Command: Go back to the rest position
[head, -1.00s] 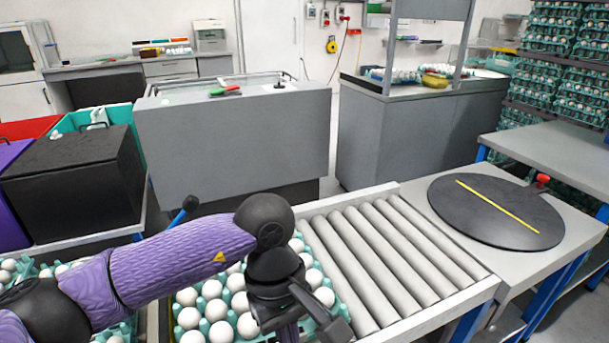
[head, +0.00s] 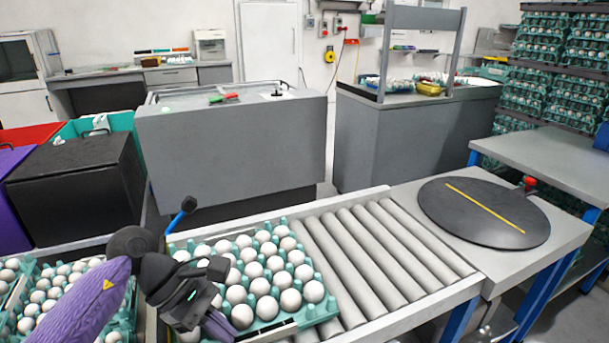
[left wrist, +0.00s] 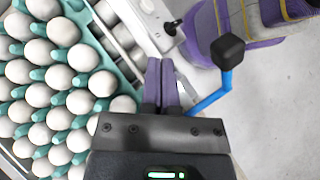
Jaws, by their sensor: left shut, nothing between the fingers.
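My left gripper (head: 222,325) is over the near left part of the egg tray on the conveyor, in the head view. In the left wrist view its two purple fingers (left wrist: 161,85) are together with nothing between them. The teal egg tray (head: 325,305) holds many white eggs and sits at the left end of the rollers. A teal tray of eggs (left wrist: 93,45) also shows at the left of the left wrist view, beside the fingers. My right gripper is in neither view.
A grey roller conveyor (head: 375,250) has bare rollers right of the tray. A black round turntable (head: 480,215) with a yellow stripe is beyond. More eggs in teal trays (head: 125,300) lie at the left. A blue lever with a black knob (left wrist: 228,52) is close to the left fingers.

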